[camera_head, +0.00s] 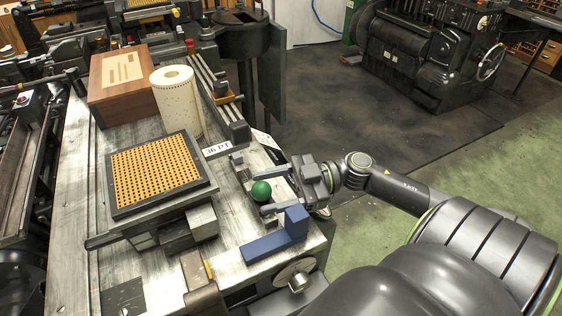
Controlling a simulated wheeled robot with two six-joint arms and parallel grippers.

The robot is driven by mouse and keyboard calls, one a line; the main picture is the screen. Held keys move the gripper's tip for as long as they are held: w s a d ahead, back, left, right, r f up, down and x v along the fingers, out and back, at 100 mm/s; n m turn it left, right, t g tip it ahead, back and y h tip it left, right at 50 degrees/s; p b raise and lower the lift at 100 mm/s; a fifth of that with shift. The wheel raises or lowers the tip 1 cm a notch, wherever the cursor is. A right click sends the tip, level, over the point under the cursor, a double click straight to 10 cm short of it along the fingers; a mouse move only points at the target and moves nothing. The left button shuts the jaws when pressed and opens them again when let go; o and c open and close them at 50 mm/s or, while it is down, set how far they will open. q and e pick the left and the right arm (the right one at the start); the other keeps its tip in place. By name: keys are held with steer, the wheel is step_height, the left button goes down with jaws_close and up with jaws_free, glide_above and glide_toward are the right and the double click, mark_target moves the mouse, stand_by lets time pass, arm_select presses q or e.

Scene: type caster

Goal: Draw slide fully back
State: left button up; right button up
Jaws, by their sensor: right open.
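A green ball knob (261,190) shows near the right edge of the worktable. The slide it seems to belong to is mostly hidden by the knob and my gripper, among small grey metal blocks (238,160). My right gripper (272,191) reaches in from the right, low over the table, with its jaws apart. One finger is on the far side of the knob and one on the near side; I cannot tell if they touch it. My left gripper is not in view.
A blue L-shaped block (276,237) stands close in front of the gripper. A perforated brass matrix plate in a dark frame (112,193) lies to the left. A punched paper roll (177,103), a wooden box (125,82) and a "36 PT" card (217,149) stand behind.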

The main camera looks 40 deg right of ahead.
steer(key=shift+s+d, duration=0.35)
steer(key=shift+d, duration=0.25)
steer(key=p+v, duration=0.1)
steer(key=v, duration=1.5)
